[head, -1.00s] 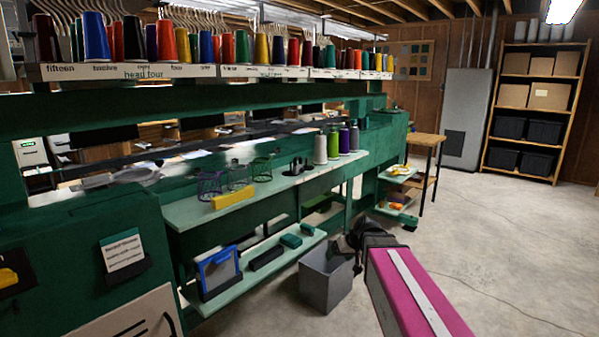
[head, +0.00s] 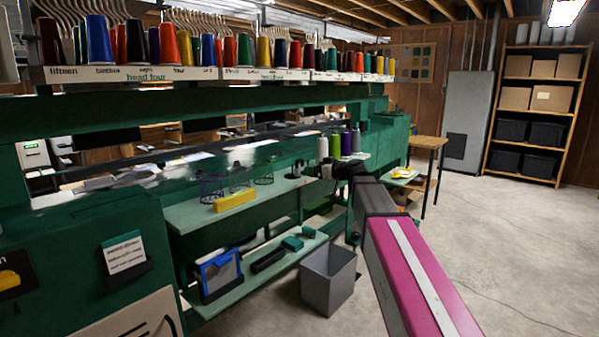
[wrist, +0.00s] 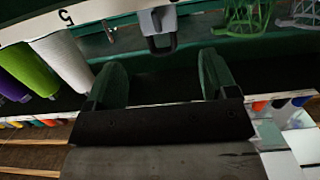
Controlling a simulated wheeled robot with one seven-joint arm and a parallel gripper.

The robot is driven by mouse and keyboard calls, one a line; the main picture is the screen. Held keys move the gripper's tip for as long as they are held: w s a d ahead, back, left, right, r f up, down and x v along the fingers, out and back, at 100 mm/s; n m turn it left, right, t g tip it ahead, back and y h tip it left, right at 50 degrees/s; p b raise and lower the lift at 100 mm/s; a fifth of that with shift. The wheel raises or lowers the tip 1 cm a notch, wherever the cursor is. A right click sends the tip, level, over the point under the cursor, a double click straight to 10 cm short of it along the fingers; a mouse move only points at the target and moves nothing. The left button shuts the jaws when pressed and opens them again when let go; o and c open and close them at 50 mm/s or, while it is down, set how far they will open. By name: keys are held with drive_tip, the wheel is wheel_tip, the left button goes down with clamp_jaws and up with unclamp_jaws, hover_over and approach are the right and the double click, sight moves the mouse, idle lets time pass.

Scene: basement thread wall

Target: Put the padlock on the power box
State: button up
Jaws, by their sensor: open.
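A tall grey metal box (head: 469,120) with pipes above, likely the power box, stands at the back wall.
White, green and purple thread cones (head: 338,145) stand beside the padlock. A yellow block (head: 235,200) and wire holders are farther left on the shelf. A grey bin (head: 328,278) stands on the floor below. A wooden table (head: 428,142) stands beyond; the concrete floor at right is open.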

sight(302, 169)
drive_tip(key=x, duration=0.8)
drive_tip(key=shift+f, duration=0.4)
drive_tip(key=shift+d, duration=0.1)
drive_tip(key=c, duration=1.1)
drive_tip(key=shift+c, duration=0.2)
drive_tip(key=shift+r, duration=0.15)
